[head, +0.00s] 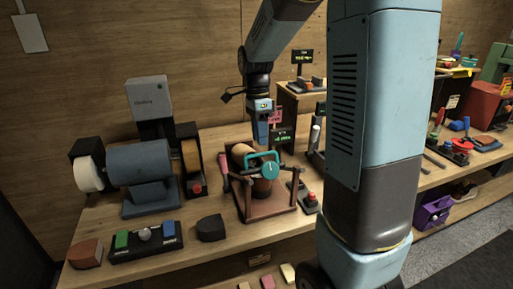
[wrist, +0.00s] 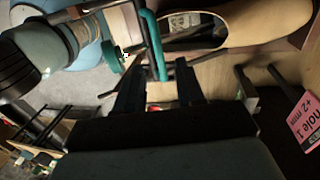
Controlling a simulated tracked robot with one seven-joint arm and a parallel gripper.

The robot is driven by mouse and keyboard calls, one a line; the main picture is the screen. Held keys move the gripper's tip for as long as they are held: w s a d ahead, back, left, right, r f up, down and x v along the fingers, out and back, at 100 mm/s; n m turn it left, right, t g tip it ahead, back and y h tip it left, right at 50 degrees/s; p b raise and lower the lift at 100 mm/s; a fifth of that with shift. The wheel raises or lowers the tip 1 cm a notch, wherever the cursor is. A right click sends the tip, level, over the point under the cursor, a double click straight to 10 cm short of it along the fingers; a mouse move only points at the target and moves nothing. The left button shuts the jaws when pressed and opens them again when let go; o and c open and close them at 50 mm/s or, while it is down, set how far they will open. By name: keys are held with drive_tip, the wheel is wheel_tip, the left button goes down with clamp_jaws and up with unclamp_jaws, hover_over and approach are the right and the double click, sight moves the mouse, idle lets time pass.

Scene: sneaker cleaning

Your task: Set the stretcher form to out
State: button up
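The shoe stretcher (head: 268,208) stands on the bench in the head view, with a reddish-brown base, dark posts and a wooden form (head: 241,150). A teal handle (head: 262,157) and a round teal dial cross its front. My gripper (head: 262,138) points down just behind the handle, close above the form. In the wrist view my gripper (wrist: 160,78) has two dark fingers standing apart. The teal bar (wrist: 152,40) shows near and partly between the fingertips; I cannot tell whether they touch it. The pale form (wrist: 255,22) lies beyond them. The stretcher's setting is not readable.
A pink tag (wrist: 307,118) reads "hole 1 +2 mm". A dark display (head: 282,140) stands behind the stretcher. A grinder-like machine (head: 140,165) and a button panel (head: 144,241) are at left. A small lever box (head: 305,197) stands close at right.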

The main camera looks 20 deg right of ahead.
drive_tip(key=shift+s+f, duration=0.2)
drive_tip(key=shift+f, duration=0.85)
drive_tip(key=shift+s+f, duration=0.2)
drive_tip(key=shift+f, duration=0.8)
clamp_jaws()
